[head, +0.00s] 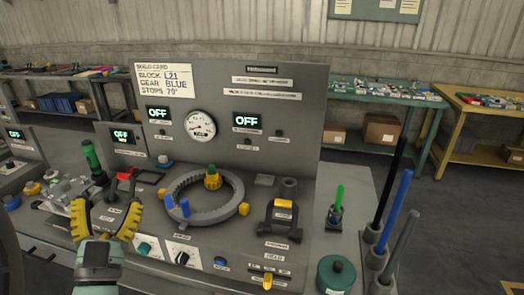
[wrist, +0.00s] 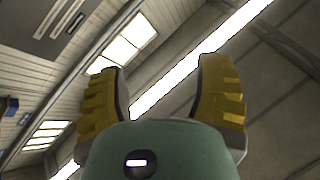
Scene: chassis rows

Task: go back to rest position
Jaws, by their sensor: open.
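My gripper (head: 107,218) is at the lower left of the head view, in front of the grey console. Its two yellow ridged fingers point up and are spread apart, with nothing between them. In the wrist view my gripper (wrist: 158,95) is also open and empty, facing the ceiling with its bright light panels. In the head view the gripper hides part of the console's front edge.
A teal bench (head: 345,140) and yellow bench (head: 450,150) stand behind. Floor between them is clear.

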